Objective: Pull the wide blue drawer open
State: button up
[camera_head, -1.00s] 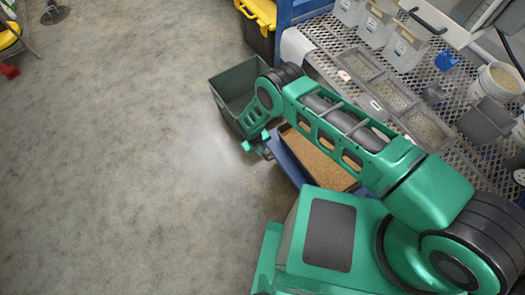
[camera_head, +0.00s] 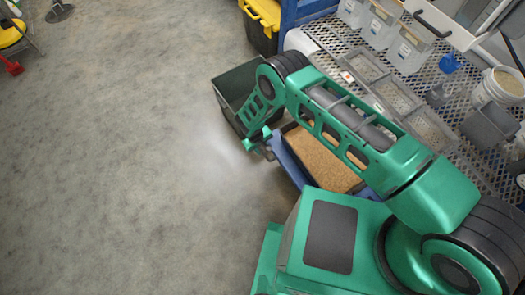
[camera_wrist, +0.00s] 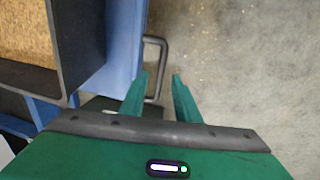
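The wide blue drawer (camera_head: 288,165) stands out from under the mesh bench, with a dark tray of brown granular substrate (camera_head: 318,155) showing inside. Its blue front panel (camera_wrist: 127,45) also shows in the wrist view. A dark bar handle (camera_wrist: 163,55) projects from that panel. My gripper (camera_wrist: 160,78) has its two green fingers apart, one on each side of the handle bar, with a gap visible between them. Whether either finger touches the bar cannot be told. In the head view my gripper (camera_head: 262,145) is at the drawer's front, and my arm covers part of the drawer.
A dark grey open bin (camera_head: 238,88) stands on the floor just beyond my gripper. A black and yellow tote (camera_head: 262,20) is farther back. The mesh bench (camera_head: 335,45) at the right holds trays and tubs.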

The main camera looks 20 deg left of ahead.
notch_tip(320, 180, up, 7)
jog(key=s, duration=0.1)
jog(key=shift+a, duration=0.45)
